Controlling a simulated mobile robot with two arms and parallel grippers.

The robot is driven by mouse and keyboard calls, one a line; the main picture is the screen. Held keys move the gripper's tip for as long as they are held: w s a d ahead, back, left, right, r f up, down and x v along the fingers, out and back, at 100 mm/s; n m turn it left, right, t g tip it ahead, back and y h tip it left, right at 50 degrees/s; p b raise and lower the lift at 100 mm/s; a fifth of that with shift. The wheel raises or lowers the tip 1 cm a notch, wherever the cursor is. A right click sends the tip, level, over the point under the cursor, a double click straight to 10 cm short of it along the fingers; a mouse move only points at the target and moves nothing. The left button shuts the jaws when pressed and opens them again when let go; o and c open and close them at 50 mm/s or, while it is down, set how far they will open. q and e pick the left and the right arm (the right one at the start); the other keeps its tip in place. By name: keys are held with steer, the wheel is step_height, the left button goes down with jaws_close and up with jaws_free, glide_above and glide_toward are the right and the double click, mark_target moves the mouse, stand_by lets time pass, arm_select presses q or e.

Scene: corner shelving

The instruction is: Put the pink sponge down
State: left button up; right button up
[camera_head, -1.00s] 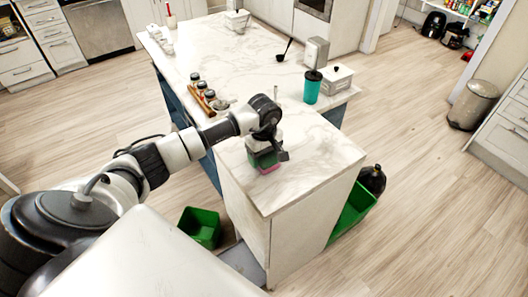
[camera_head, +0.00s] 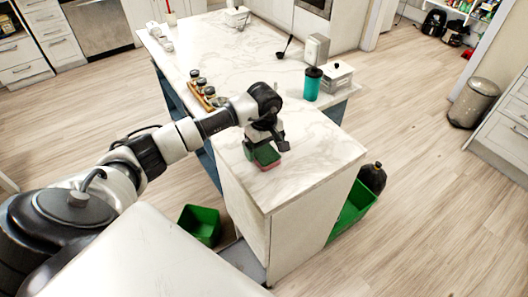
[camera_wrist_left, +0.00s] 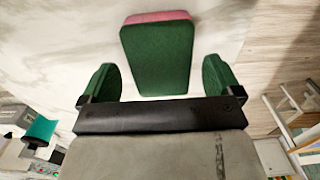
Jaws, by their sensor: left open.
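The pink sponge (camera_head: 267,158) has a green upper face and a pink edge. It lies on the marble counter (camera_head: 310,150), near the front end. In the left wrist view the sponge (camera_wrist_left: 156,58) shows its green face with a pink strip at the far edge. My left gripper (camera_head: 265,146) is just above and beside it. In the wrist view its two green finger pads stand wide apart, with a gap to the sponge on each side. The left gripper (camera_wrist_left: 159,72) is open and holds nothing. My right gripper is not in view.
Green bins (camera_head: 200,225) are on the floor beside the counter. Counter right of the sponge is clear.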

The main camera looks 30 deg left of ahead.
mark_target(265, 151)
arm_select(q)
step_height(265, 151, up, 10)
steer(key=b, duration=0.2)
steer(key=shift+d+f, duration=0.1)
stand_by(0.4)
